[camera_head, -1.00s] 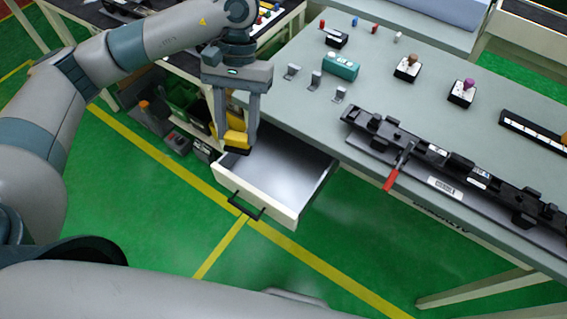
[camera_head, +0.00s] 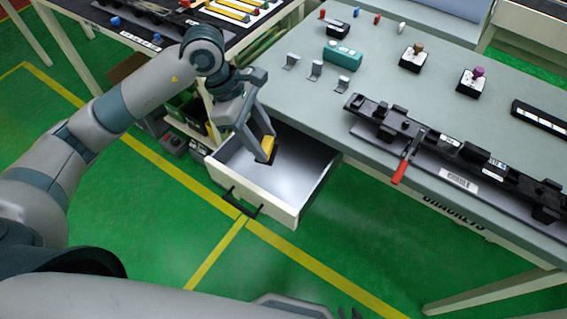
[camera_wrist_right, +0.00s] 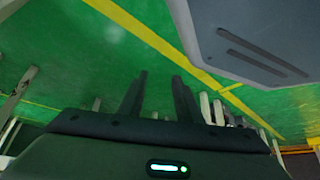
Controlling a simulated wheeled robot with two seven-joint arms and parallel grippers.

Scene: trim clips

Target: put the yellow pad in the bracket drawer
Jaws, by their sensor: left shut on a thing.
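My left gripper (camera_head: 262,148) is shut on the yellow pad (camera_head: 268,147), which shows between its fingertips. The gripper is tilted and holds the pad over the open drawer (camera_head: 250,197) in the head view. The drawer has white walls, a grey inside and a black front handle (camera_head: 241,203); its visible floor looks empty. I cannot tell the pad's exact height above the drawer floor. My right gripper (camera_wrist_right: 160,78) is open and empty in the right wrist view, with green floor beyond its fingers.
The grey table (camera_head: 300,100) carries small metal brackets (camera_head: 316,68), a teal block (camera_head: 343,56) and a long black fixture (camera_head: 450,150) with a red-handled clamp (camera_head: 401,170). A "BRACKETS" label (camera_head: 455,213) is on the table's front edge. Green floor in front is clear.

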